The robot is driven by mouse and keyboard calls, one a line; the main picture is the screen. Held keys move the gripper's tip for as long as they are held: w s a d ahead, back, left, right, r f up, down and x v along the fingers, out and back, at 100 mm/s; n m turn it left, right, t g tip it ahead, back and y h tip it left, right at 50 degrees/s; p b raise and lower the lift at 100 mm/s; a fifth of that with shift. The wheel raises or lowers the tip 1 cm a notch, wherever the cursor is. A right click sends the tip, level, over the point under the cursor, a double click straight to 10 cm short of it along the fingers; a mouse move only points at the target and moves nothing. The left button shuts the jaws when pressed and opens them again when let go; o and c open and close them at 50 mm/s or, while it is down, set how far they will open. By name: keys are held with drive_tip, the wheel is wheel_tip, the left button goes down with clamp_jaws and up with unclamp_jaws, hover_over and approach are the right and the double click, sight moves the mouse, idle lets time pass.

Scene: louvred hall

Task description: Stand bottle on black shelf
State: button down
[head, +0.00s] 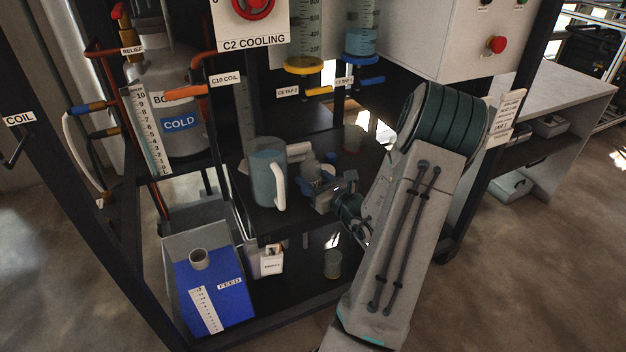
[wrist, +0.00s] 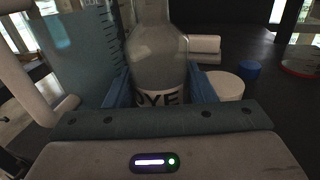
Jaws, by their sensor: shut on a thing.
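My gripper (head: 322,190) is shut on a grey, translucent bottle (head: 311,168) over the black shelf (head: 272,224). In the wrist view the bottle (wrist: 158,55) stands upright between the blue fingers, with a white label reading "DYE" partly hidden by the gripper. The bottle's base is hidden, so I cannot tell whether it touches the shelf. The dark shelf surface (wrist: 245,50) shows behind it in the wrist view.
A large grey-blue jug (head: 266,172) with a white handle stands close left of the bottle. A white cylinder (wrist: 225,85), a blue cap (wrist: 248,69) and a red-rimmed jar (wrist: 300,62) are to the right. Taps (head: 304,66) hang above. A blue feed tank (head: 213,290) is below.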

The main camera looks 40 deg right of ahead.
drive_tip(key=shift+f, duration=0.25)
drive_tip(key=c, duration=0.6)
unclamp_jaws()
drive_tip(key=shift+r, duration=0.1)
drive_tip(key=shift+r, duration=0.15)
drive_tip(key=shift+s, duration=0.25)
drive_tip(key=s+p, duration=0.2)
drive_tip(key=s, duration=0.9)
drive_tip(key=shift+s, duration=0.25)
